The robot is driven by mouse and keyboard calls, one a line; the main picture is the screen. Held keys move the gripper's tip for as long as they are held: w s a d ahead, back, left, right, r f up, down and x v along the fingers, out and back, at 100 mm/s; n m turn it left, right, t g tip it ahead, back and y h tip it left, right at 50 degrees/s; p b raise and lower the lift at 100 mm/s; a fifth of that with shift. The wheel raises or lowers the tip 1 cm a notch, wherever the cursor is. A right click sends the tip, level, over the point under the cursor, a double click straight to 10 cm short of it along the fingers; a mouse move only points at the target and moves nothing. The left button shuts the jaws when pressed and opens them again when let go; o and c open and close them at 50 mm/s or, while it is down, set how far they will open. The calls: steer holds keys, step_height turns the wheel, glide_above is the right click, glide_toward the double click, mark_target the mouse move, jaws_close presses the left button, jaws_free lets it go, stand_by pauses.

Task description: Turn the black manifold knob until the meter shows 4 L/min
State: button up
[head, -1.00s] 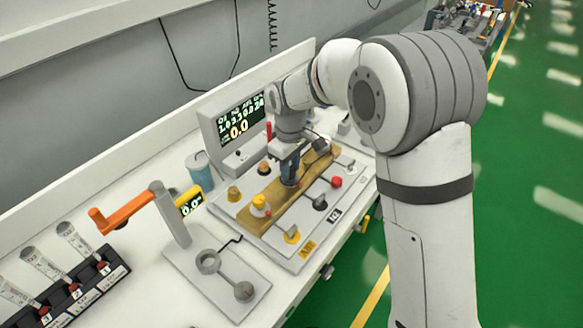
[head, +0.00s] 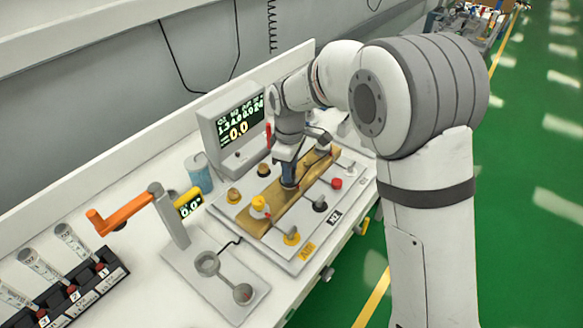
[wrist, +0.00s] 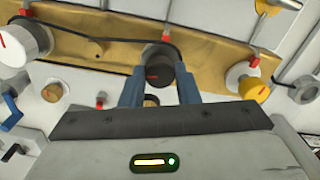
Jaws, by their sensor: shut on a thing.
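The black manifold knob (wrist: 159,74) has a red mark and sits on the brass manifold (wrist: 215,58) in the wrist view. My gripper (wrist: 160,88) is shut on it, one blue finger on each side. In the head view my gripper (head: 289,176) points down at the middle of the brass manifold (head: 268,222) and mostly hides the knob. The meter screen (head: 241,124) behind shows a row of small figures, where the second seems to read 4.0, and a large 0.0 below. The small figures are hard to read surely.
A white knob (wrist: 22,40) and a yellow knob (wrist: 252,88) flank the black one. Left of the board are a yellow 0.0 gauge (head: 189,205), a blue cup (head: 200,172) and an orange-armed stand (head: 130,211). A tube rack (head: 95,285) stands at lower left.

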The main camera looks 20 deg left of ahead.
steer(key=shift+a+r, duration=0.15)
steer(key=o, duration=0.8)
steer(key=shift+s, duration=0.1)
steer(key=shift+o, duration=0.8)
step_height(320, 180, up, 8)
steer(key=shift+f, duration=0.15)
